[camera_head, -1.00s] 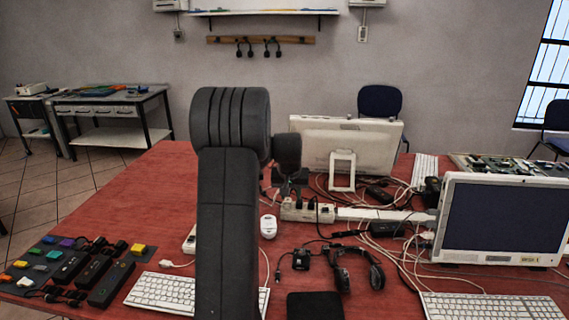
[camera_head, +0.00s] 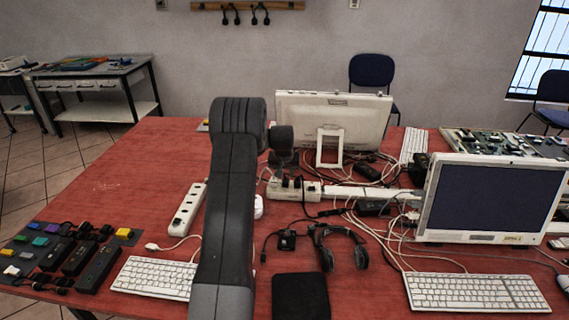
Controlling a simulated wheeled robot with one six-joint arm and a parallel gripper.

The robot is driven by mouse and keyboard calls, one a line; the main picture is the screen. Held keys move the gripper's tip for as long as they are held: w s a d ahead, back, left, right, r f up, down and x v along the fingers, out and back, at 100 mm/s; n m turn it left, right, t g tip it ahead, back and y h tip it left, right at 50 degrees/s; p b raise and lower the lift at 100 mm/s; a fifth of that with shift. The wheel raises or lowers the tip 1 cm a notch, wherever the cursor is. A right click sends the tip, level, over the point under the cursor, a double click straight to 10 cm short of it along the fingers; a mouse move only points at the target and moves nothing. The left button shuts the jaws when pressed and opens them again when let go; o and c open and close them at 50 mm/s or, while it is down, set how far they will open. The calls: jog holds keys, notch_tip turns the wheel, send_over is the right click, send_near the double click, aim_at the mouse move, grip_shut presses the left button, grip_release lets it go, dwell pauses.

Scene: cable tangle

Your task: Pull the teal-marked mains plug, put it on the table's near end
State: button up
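A white power strip (camera_head: 340,191) lies across the middle of the red table (camera_head: 100,185), with dark plugs (camera_head: 290,183) in its left end. I cannot make out a teal mark on any of these plugs. My gripper (camera_head: 284,163) is at the strip's left end, above or just behind the plugs; my arm partly hides it. Its fingers are too small and dark to tell open from shut. A teal-green block (camera_head: 40,241) sits on the dark mat at the left front.
Another white strip (camera_head: 187,210) lies left of my arm. The dark mat (camera_head: 20,245) holds coloured blocks and black adapters. Keyboards (camera_head: 150,277), a headset (camera_head: 340,245), monitors (camera_head: 495,200) and loose cables (camera_head: 395,240) crowd the centre and right. The table's left back is clear.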

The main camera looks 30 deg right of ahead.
aim_at(286, 180)
jog(key=shift+p+x, duration=0.35)
jog(key=shift+x, duration=2.05)
jog(key=shift+c, duration=0.2)
grip_shut()
